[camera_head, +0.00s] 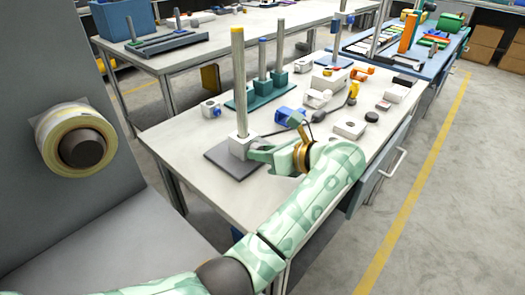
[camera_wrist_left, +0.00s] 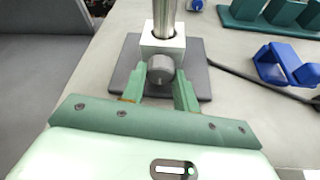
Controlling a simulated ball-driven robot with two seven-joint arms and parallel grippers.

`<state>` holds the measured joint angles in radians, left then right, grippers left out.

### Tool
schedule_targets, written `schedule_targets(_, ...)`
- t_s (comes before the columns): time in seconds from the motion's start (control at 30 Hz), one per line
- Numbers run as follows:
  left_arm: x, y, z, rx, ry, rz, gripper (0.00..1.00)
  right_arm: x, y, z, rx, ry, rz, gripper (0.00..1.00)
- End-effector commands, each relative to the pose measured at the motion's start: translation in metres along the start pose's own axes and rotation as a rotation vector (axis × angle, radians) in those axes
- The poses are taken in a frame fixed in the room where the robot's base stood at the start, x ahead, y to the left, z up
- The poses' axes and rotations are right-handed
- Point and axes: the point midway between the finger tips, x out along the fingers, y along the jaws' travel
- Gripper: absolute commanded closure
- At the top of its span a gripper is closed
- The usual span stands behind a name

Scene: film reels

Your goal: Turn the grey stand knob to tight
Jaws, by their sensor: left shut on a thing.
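The stand has a metal post (camera_head: 238,85) with a yellow top, rising from a pale block (camera_head: 241,147) on a dark flat base (camera_head: 222,158). The round grey knob (camera_wrist_left: 160,69) sticks out from the front of the block in the left wrist view. My left gripper (camera_wrist_left: 160,85) is shut on the knob, with one green finger on each side of it. In the head view the left gripper (camera_head: 256,150) reaches the block from the right, and the knob is hidden. I cannot read any tight mark. My right gripper is not in view.
Teal posts on a stand (camera_head: 262,88) are behind the grey stand. A blue part (camera_head: 290,116) and a dark cable (camera_wrist_left: 255,80) lie to the right. Several small parts fill the right of the white table. A yellowish roll (camera_head: 50,135) hangs on a grey panel at left.

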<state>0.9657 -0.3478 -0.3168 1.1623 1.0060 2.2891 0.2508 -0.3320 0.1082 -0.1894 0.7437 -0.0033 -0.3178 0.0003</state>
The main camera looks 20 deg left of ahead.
Motion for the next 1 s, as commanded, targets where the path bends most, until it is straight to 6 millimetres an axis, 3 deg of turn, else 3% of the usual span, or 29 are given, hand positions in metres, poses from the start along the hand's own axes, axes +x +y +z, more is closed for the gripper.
schedule_targets(0.23, -0.0008, -0.0005, 0.0005, 0.030, 0.002, 0.012, 0.93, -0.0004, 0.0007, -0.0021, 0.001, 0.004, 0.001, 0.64)
schedule_targets(0.6, -0.0006, -0.0024, 0.0012, 0.336, -0.001, 0.138, 0.92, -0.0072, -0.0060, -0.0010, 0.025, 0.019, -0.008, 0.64)
schedule_targets(0.9, -0.0003, -0.0026, 0.0003, 0.345, 0.000, 0.142, 0.93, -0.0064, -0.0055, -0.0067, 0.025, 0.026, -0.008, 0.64)
schedule_targets(0.93, -0.0003, -0.0026, 0.0003, 0.345, -0.001, 0.142, 0.61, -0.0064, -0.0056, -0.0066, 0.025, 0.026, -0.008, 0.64)
schedule_targets(1.0, -0.0003, -0.0026, 0.0003, 0.344, 0.000, 0.142, 0.48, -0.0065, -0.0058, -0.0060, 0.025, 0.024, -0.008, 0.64)
